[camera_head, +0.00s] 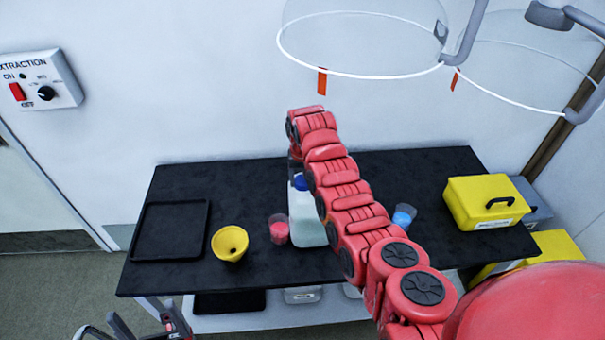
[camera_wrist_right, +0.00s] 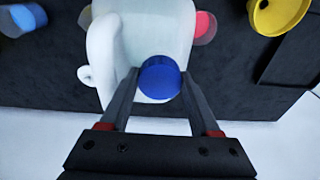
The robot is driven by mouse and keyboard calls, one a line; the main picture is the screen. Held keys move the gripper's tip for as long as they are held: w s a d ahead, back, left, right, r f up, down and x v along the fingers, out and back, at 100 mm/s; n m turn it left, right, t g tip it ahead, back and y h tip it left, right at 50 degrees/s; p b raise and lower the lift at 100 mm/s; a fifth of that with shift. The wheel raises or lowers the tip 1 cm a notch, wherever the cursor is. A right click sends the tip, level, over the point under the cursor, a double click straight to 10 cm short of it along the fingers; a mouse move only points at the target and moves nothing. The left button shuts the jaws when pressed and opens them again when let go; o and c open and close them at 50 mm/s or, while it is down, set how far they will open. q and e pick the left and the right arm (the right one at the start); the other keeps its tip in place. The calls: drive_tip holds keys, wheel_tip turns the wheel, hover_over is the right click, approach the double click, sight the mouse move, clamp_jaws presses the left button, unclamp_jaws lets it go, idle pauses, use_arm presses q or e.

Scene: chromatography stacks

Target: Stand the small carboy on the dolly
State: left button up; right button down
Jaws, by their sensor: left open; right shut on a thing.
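The small carboy (camera_head: 306,228) is whitish with a blue cap (camera_head: 301,183) and is upright at the middle of the black bench, partly behind my right arm. I cannot tell whether its base touches the bench. In the right wrist view the carboy (camera_wrist_right: 150,40) shows its looped handle, and my right gripper (camera_wrist_right: 160,80) is shut on it, one finger on each side just at the blue cap (camera_wrist_right: 160,77). My left gripper (camera_head: 103,331) is open and empty at the bottom left, in front of the bench, cut by the picture edge. I see no dolly.
On the black bench (camera_head: 350,270) are a black tray (camera_head: 207,225), a yellow funnel (camera_head: 229,243), a red-filled beaker (camera_head: 278,229), a blue-filled beaker (camera_head: 403,216) and a yellow case (camera_head: 484,202). Clear extraction hoods (camera_head: 360,45) hang above. A lower shelf (camera_head: 270,318) holds more items.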

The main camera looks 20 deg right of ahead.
drive_tip(key=shift+s+f, duration=0.3)
drive_tip(key=shift+f, duration=0.1)
drive_tip(key=shift+w+f, duration=0.15)
drive_tip(key=shift+w, duration=0.05)
drive_tip(key=shift+c, duration=2.2)
unclamp_jaws()
drive_tip(key=o, duration=0.3)
drive_tip(key=shift+s+a, duration=0.1)
drive_tip(key=shift+s, duration=0.15)
